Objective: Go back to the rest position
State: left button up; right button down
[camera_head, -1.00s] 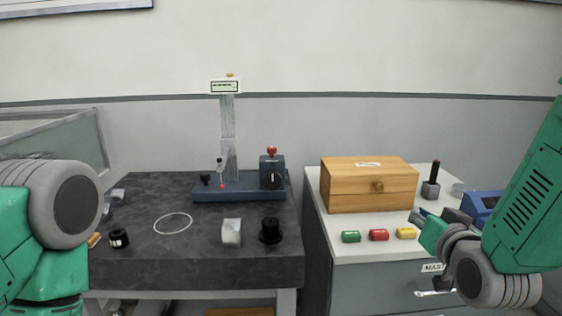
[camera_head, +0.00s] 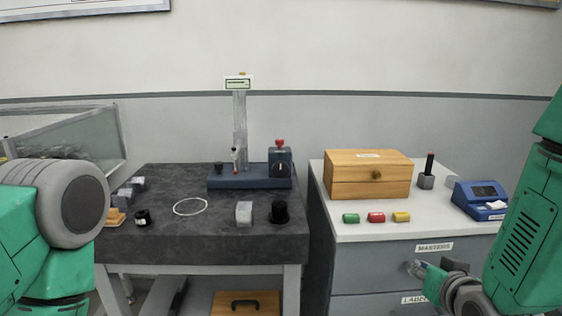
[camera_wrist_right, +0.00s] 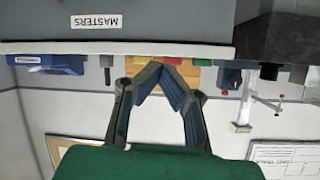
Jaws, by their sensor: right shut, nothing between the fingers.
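My right gripper (camera_head: 421,268) is low at the right in the head view, in front of the drawer cabinet (camera_head: 375,268) and below its white top. In the right wrist view the fingertips of my right gripper (camera_wrist_right: 160,72) meet with nothing between them. That view is upside down, with the cabinet front labelled MASTERS at its top. My left arm (camera_head: 60,215) shows at the left edge of the head view, but its gripper is out of the picture.
The dark bench (camera_head: 170,235) bears a gauge stand (camera_head: 240,180), a white ring (camera_head: 190,206), and small blocks. A wooden box (camera_head: 350,190), coloured pieces (camera_head: 376,217) and a blue device (camera_head: 478,200) sit on the cabinet top. A glass-sided case (camera_head: 75,140) stands at the left.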

jog(key=s+f+n+g, duration=0.2)
jog(key=s+f+g, duration=0.5)
jog(key=s+f, duration=0.95)
jog(key=s+f+g, duration=0.2)
jog(key=s+f, duration=0.2)
jog(key=s, duration=0.3)
jog(key=s+f+n+g, duration=0.1)
jog(key=s+f+g, duration=0.2)
jog(key=s+f, duration=0.2)
jog(key=s, duration=0.3)
jog(key=shift+s+f, duration=0.15)
jog(key=shift+d, duration=0.1)
